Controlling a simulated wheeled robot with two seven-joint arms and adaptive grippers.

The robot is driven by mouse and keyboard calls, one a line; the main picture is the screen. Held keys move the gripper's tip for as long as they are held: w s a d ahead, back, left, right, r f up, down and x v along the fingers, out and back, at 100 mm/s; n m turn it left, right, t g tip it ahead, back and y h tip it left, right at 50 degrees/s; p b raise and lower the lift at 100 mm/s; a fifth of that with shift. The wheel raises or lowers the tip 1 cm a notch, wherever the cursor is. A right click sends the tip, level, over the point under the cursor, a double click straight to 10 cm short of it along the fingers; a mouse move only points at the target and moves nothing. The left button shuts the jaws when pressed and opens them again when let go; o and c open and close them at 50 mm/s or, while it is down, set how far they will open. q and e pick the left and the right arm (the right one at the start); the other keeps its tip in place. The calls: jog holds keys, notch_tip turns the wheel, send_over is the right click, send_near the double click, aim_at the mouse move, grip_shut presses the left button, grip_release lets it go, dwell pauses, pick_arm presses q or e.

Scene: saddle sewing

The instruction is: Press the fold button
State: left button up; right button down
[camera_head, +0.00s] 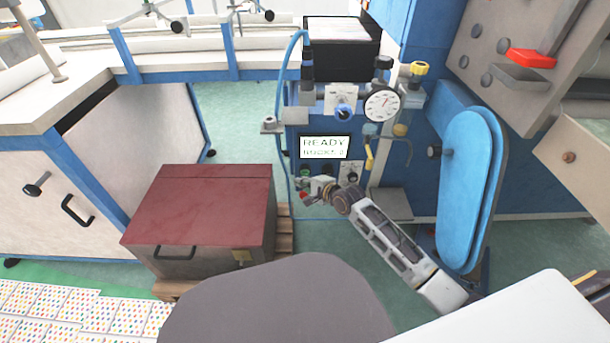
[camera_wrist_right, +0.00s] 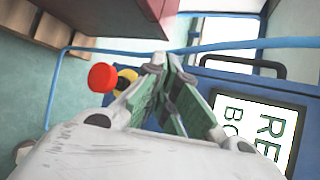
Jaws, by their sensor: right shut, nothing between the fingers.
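The blue control cabinet (camera_head: 318,215) carries a lit screen (camera_head: 325,147) whose top line reads READY; part of the screen shows in the wrist view (camera_wrist_right: 258,130). My right gripper (camera_head: 312,188) is shut and empty, close in front of the button area below the screen. In the wrist view its fingertips (camera_wrist_right: 165,68) meet in front of the blue panel. A red button (camera_wrist_right: 102,77) stands out left of the fingers, with a yellow and black part (camera_wrist_right: 125,80) beside it. I cannot read which one is the fold button, nor tell whether the fingertips touch anything. My left gripper is out of view.
A dark red-topped box (camera_head: 205,195) stands on a pallet left of the cabinet. A gauge (camera_head: 382,104) and valves sit above and right of the screen. A blue padded oval part (camera_head: 468,190) stands right of my arm. Green floor shows between the box and cabinet.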

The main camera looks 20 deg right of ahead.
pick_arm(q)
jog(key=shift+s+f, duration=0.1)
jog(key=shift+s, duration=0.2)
pick_arm(e)
jog(key=shift+w, duration=0.1)
dwell(0.3)
pick_arm(q)
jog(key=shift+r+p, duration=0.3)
jog(key=shift+p, duration=0.05)
pick_arm(e)
jog(key=shift+w+d+r, duration=0.1)
jog(key=shift+w, duration=0.15)
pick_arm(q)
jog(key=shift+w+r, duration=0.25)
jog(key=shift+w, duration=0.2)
pick_arm(e)
jog(key=shift+w, duration=0.1)
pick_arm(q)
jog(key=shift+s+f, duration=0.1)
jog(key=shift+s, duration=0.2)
pick_arm(e)
jog(key=shift+w+d, duration=0.1)
